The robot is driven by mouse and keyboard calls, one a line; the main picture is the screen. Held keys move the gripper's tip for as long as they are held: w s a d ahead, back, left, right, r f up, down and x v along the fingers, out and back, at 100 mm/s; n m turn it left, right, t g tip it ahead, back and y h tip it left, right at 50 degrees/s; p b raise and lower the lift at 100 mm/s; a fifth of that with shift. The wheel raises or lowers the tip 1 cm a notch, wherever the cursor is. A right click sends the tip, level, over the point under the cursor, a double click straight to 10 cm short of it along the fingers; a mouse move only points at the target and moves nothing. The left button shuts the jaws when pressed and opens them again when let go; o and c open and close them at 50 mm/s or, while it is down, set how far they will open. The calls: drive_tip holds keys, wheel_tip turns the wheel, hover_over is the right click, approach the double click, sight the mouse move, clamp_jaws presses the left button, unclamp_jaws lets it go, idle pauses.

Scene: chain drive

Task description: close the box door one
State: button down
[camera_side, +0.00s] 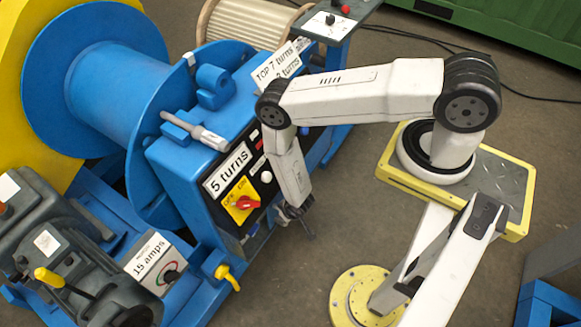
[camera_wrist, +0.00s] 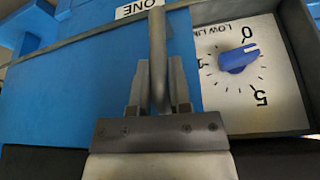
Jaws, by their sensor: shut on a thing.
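In the wrist view, a blue door panel (camera_wrist: 80,85) fills the left and middle. A white label reading ONE (camera_wrist: 140,8) is above it. An upright grey metal handle (camera_wrist: 158,50) is at the panel's right part. My gripper (camera_wrist: 158,90) is shut on this handle, one finger on each side. Right of the door, a white plate with a blue knob (camera_wrist: 238,58) and a 0-to-5 scale shows uncovered. In the side view, my gripper (camera_side: 297,216) is low at the blue machine's front; the door and handle cannot be made out there.
The blue machine's control panel carries a 5 turns label (camera_side: 228,170) and a red switch on a yellow plate (camera_side: 244,202), left of my gripper. A yellow-handled valve (camera_side: 228,276) sticks out lower left. Open floor (camera_side: 300,265) lies in front of the machine.

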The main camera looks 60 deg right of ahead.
drive_tip(key=a, duration=1.4)
drive_tip(key=shift+w, duration=0.2)
drive_tip(key=shift+a, duration=0.1)
drive_tip(key=c, duration=0.7)
unclamp_jaws()
drive_tip(key=shift+o, duration=0.6)
drive_tip(key=shift+s, duration=0.1)
drive_tip(key=shift+s+r, duration=0.1)
drive_tip(key=v, duration=0.7)
drive_tip(key=shift+r, duration=0.3)
drive_tip(key=shift+r, duration=0.1)
